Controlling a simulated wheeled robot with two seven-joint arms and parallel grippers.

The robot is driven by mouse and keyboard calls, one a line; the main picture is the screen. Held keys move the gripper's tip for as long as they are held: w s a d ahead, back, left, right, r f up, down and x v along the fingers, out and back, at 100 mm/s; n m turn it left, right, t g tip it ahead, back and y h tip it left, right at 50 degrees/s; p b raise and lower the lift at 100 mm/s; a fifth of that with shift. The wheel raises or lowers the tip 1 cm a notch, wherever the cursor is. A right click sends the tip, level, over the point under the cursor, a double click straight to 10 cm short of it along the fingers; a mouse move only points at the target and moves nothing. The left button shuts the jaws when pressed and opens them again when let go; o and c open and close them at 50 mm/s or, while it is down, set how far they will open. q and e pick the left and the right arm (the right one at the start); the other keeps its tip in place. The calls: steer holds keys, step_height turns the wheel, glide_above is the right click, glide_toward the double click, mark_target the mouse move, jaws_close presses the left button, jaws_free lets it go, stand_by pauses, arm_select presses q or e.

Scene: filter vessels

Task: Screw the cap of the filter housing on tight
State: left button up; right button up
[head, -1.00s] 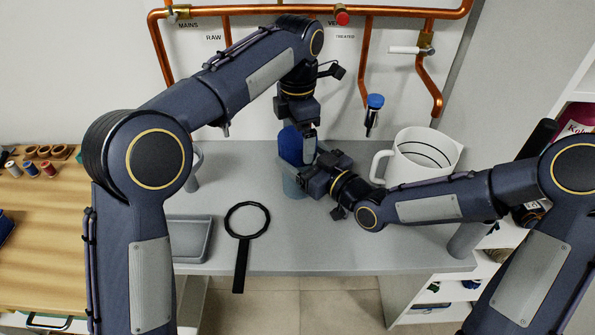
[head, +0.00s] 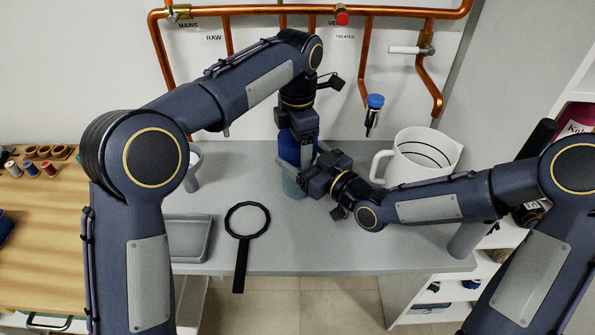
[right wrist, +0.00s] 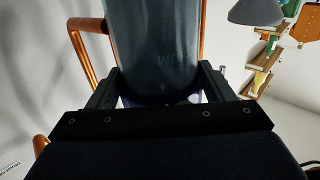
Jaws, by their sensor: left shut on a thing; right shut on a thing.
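The filter housing stands on the grey counter, with its blue cap (head: 287,149) on top of a blue-grey bowl (head: 291,186). My left gripper (head: 302,150) comes down from above and is shut on the cap, covering part of it. My right gripper (head: 306,180) reaches in from the right and is shut on the bowl. In the right wrist view the bowl (right wrist: 155,45) fills the space between the fingers of my right gripper (right wrist: 160,88). The thread between cap and bowl is hidden, so I cannot tell how tight it is.
A black ring wrench (head: 241,250) lies at the counter's front edge, beside a grey tray (head: 188,240). A white jug (head: 428,160) stands to the right of the housing. Copper pipes (head: 364,60) run along the wall behind. The counter front is clear right of the wrench.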

arm_select(q)
steer(key=m, duration=0.3)
steer(key=shift+c, duration=0.2)
steer(key=o, duration=0.9)
steer(key=shift+o, duration=0.9)
steer(key=shift+r, duration=2.25)
steer(key=shift+c, duration=0.4)
steer(key=shift+r+n, duration=0.4)
steer(key=shift+r, duration=0.05)
step_height(320, 180, up, 3)
steer(key=n, duration=0.2)
steer(key=shift+f+n, duration=0.2)
steer(key=shift+n, duration=0.1)
